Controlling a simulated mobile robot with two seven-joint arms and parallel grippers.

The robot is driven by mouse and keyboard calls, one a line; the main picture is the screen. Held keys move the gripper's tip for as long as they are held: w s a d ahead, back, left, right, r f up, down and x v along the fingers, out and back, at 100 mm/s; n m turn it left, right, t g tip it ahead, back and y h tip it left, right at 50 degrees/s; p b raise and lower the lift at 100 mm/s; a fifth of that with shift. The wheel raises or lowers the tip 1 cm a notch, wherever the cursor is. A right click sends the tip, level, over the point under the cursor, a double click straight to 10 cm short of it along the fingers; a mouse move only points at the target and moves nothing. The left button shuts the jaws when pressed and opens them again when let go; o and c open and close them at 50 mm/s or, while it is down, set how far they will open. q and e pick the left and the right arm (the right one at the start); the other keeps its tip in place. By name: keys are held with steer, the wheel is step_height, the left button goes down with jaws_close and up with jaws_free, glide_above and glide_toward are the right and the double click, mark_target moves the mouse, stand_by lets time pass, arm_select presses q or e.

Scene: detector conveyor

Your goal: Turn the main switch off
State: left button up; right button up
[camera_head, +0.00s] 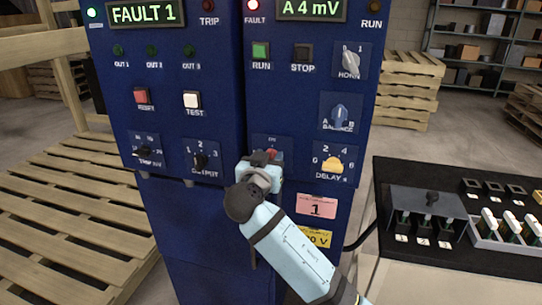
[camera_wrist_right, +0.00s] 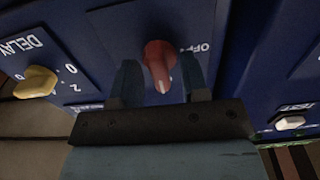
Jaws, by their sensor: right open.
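The main switch is a red rotary knob (camera_wrist_right: 158,62) on the blue cabinet front. In the right wrist view its white-marked end points down the picture, and an OFF label (camera_wrist_right: 194,47) shows to its right. In the head view only a bit of the red knob (camera_head: 273,154) shows, mostly hidden by my gripper, with an ON label (camera_head: 272,141) above it. My right gripper (camera_wrist_right: 161,82) is open, with one finger on each side of the knob; I cannot tell whether either finger touches it. My left gripper is not in view.
The yellow DELAY knob (camera_head: 332,164) is close to the right of my gripper; the black OUTPUT knob (camera_head: 199,160) is to its left. The blue BALANCE knob (camera_head: 339,117) is above right. A black-topped bench (camera_head: 405,255) with modules stands at the right. Wooden pallets (camera_head: 60,225) lie at the left.

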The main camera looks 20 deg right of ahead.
steer(key=c, duration=0.6)
steer(key=shift+o, duration=0.2)
